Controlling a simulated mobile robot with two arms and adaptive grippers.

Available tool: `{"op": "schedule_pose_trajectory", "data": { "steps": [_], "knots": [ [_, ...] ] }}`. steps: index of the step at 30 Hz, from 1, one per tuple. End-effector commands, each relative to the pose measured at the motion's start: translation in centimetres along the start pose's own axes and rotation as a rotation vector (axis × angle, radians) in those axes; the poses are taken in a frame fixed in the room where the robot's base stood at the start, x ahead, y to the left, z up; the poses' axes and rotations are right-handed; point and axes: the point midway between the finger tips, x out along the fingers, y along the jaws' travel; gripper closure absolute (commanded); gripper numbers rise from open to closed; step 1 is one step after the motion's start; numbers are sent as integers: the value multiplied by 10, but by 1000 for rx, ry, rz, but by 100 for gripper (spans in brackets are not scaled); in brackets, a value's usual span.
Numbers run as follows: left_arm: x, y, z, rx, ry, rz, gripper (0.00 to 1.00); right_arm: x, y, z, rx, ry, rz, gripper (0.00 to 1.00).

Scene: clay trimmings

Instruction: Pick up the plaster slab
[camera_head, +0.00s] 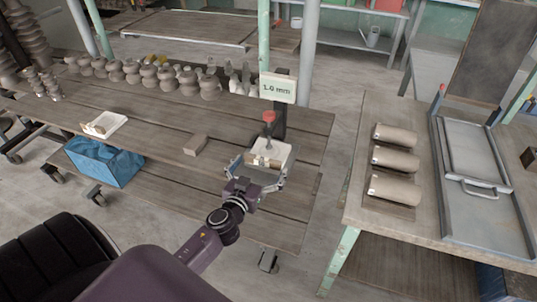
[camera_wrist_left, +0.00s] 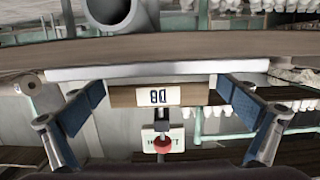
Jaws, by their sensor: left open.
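A white plaster slab (camera_head: 282,152) lies at the right end of the wooden table, with small pale pieces on it, below a gauge with a red knob (camera_head: 269,116). My left gripper (camera_head: 257,174) is open at the slab's near edge, its fingers spread to either side. In the left wrist view, which looks upside down, the slab shows as a pale strip (camera_wrist_left: 130,72) between the fingers of the left gripper (camera_wrist_left: 158,90). A brown block with a "DB" label (camera_wrist_left: 158,96) shows there too. I cannot tell whether the fingers touch the slab. My right gripper is not in view.
A sign reading "1.0 mm" (camera_head: 278,88) stands behind the slab. Several clay pots (camera_head: 150,78) line the back. A bench with clay rolls (camera_head: 395,160) stands right, across a floor gap.

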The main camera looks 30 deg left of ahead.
Motion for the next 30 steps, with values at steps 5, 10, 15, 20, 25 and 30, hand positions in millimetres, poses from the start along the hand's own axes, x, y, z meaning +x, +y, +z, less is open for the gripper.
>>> {"op": "schedule_pose_trajectory", "data": {
  "steps": [5,10,15,20,25,30],
  "knots": [
    [16,1,-3,2,1,1,0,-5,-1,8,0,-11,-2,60],
    [38,2,-8,3,2,0,0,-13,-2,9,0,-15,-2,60],
    [57,3,-6,2,1,0,0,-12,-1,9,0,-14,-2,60],
    [62,3,-5,1,0,1,0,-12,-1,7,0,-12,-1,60],
    [62,3,-5,1,0,1,0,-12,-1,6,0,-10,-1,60],
    [62,2,-5,1,0,1,18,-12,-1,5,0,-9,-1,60]
  ]
}}
